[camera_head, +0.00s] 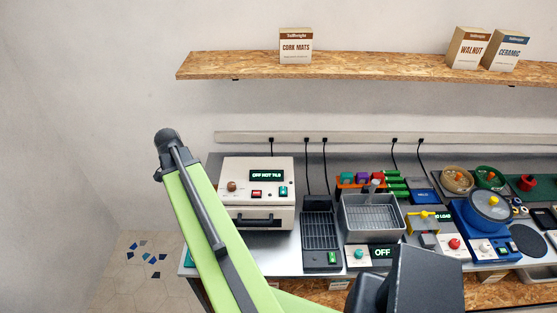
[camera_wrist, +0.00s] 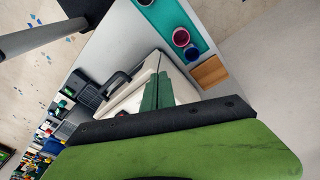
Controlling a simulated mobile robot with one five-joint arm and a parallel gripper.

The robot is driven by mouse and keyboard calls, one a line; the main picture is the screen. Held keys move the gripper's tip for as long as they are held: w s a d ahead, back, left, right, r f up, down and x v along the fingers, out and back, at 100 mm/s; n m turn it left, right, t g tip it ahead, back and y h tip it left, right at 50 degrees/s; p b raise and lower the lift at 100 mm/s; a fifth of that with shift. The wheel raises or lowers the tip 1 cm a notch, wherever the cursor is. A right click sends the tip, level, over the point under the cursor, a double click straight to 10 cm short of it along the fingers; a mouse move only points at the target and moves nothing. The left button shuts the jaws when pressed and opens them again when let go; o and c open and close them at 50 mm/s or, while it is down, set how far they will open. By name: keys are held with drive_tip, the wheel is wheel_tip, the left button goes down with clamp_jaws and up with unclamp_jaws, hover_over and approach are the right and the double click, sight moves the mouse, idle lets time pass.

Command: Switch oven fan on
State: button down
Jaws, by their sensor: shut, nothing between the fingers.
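The oven is a white box (camera_head: 257,188) at the left end of the bench in the head view. Its small screen (camera_head: 267,175) reads OFF, HOT and a number. Below it are a brown knob (camera_head: 232,186), a red switch (camera_head: 256,194) and a teal control (camera_head: 283,190); I cannot tell which works the fan. A dark handle (camera_head: 258,219) crosses its lower front. My gripper's fingers cannot be made out in the head view.
My green arm crosses the head view left of the oven. Right of the oven stand a dark grill tray (camera_head: 319,232), a grey basin (camera_head: 373,214) and a blue machine (camera_head: 487,215). A shelf (camera_head: 370,67) runs above. The wrist view shows a teal strip with coloured cups (camera_wrist: 181,37).

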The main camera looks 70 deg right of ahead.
drive_tip(key=s+d+r+m+g+p, duration=0.1)
drive_tip(key=s+d+r+m+p, duration=0.1)
drive_tip(key=s+d+r+m, duration=0.3)
drive_tip(key=s+d+r+m+p, duration=0.3)
drive_tip(key=s+d, duration=0.4)
drive_tip(key=r+m+p, duration=0.1)
drive_tip(key=r+m, duration=0.1)
drive_tip(key=m, duration=0.2)
hover_over(283, 191)
drive_tip(key=w, duration=0.5)
drive_tip(key=shift+d+f+g, duration=0.15)
drive_tip(key=shift+d+g, duration=0.25)
drive_tip(key=b+x, duration=0.9)
drive_tip(key=w+b+x, duration=0.1)
drive_tip(key=b+x, duration=0.3)
drive_tip(key=shift+a+f, duration=0.3)
drive_tip(key=shift+f, duration=0.25)
drive_tip(key=shift+f+b, duration=0.1)
drive_tip(key=shift+b, duration=0.2)
